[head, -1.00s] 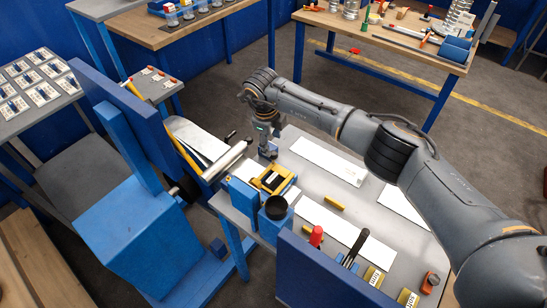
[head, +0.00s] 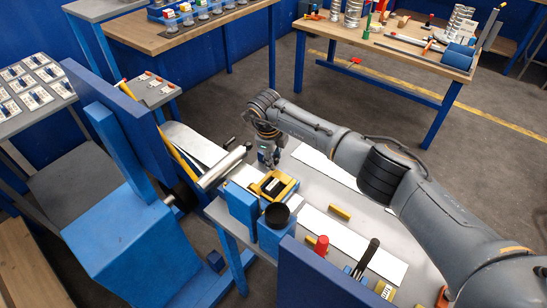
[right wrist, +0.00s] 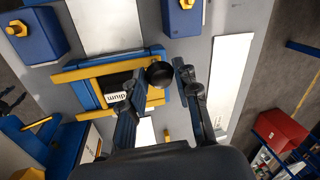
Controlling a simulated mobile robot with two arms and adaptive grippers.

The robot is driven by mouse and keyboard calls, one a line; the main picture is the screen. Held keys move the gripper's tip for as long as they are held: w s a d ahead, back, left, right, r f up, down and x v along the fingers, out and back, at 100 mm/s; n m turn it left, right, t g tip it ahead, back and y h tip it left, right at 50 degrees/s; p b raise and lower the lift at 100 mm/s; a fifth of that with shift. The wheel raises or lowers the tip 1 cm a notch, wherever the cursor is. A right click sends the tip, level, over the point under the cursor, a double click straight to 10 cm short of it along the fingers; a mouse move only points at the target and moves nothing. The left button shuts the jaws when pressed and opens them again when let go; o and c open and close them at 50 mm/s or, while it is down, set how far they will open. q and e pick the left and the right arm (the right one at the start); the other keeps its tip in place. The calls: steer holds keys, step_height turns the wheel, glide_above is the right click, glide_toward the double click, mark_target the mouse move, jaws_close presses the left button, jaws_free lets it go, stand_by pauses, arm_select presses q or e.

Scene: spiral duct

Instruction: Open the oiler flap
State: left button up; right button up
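My right gripper (head: 268,163) points down over the grey table, just behind a yellow frame (head: 274,185) with a dark block in it. In the right wrist view my right gripper (right wrist: 161,72) is open, its two dark fingers apart. A black round piece (right wrist: 160,74) shows between the fingertips; I cannot tell whether they touch it. The yellow frame (right wrist: 90,70) and a black block with a white label (right wrist: 116,98) lie beside the left finger. I cannot clearly make out the oiler flap in either view. My left gripper is not in view.
A black cup (head: 277,214) stands at a blue block in front of the yellow frame. A metal roller (head: 224,167) juts in from the blue machine at left. White sheets (head: 350,240), a red-topped tool (head: 321,245) and a small yellow piece (head: 340,211) are on the table.

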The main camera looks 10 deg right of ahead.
steer(key=c, duration=0.3)
jaws_close()
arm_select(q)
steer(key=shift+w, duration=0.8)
